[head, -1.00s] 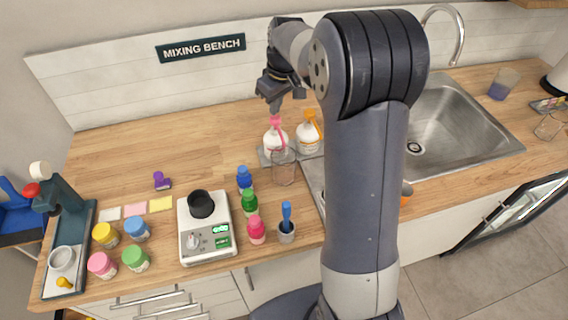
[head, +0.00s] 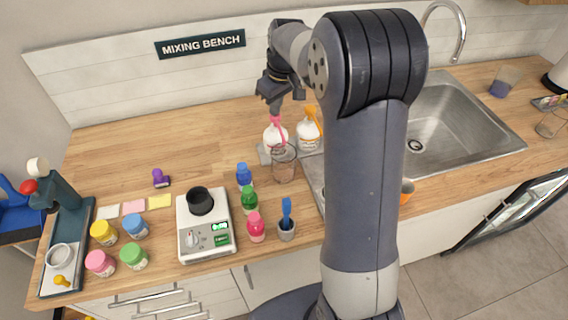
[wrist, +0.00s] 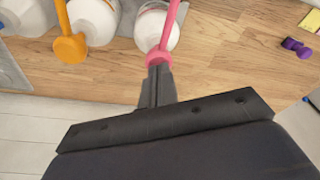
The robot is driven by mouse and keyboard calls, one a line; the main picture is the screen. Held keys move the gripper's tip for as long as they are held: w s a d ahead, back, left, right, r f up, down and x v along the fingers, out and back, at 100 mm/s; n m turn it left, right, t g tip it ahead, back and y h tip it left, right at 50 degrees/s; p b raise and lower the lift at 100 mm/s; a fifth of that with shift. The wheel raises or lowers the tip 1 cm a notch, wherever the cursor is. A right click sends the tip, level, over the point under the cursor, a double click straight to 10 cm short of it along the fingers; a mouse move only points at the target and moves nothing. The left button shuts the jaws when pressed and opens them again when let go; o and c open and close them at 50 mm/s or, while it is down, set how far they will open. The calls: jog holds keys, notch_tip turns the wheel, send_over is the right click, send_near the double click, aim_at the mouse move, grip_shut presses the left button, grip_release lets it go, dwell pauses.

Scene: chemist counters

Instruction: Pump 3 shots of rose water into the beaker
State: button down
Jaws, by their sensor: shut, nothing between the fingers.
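A white bottle with a pink pump (head: 274,137) stands at the back of the counter, left of a white bottle with an orange pump (head: 309,131). Their labels are not readable. A clear glass beaker (head: 284,163) stands in front of the pink-pump bottle. Any liquid in it is hard to make out. My gripper (head: 275,108) is shut and empty, pointing down with its fingertips at the top of the pink pump. In the wrist view the closed fingers (wrist: 157,75) meet the pink pump head (wrist: 158,56), with the orange pump (wrist: 70,47) beside it.
A balance (head: 206,226) with a black cup stands at front left. Blue, green and pink bottles (head: 249,199) stand between it and the beaker. The sink (head: 450,125) lies to the right, behind my arm. The wood counter at back left is clear.

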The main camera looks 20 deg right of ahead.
jog(key=shift+f+b, duration=0.4)
jog(key=shift+f, duration=0.35)
jog(key=shift+r, duration=0.2)
jog(key=shift+r+p, duration=1.2)
jog(key=shift+r, duration=0.1)
jog(key=shift+f, duration=0.15)
jog(key=shift+f+b, duration=0.95)
jog(key=shift+f, duration=0.3)
jog(key=shift+r+p, duration=1.1)
jog(key=shift+r, duration=0.3)
jog(key=shift+r, duration=0.1)
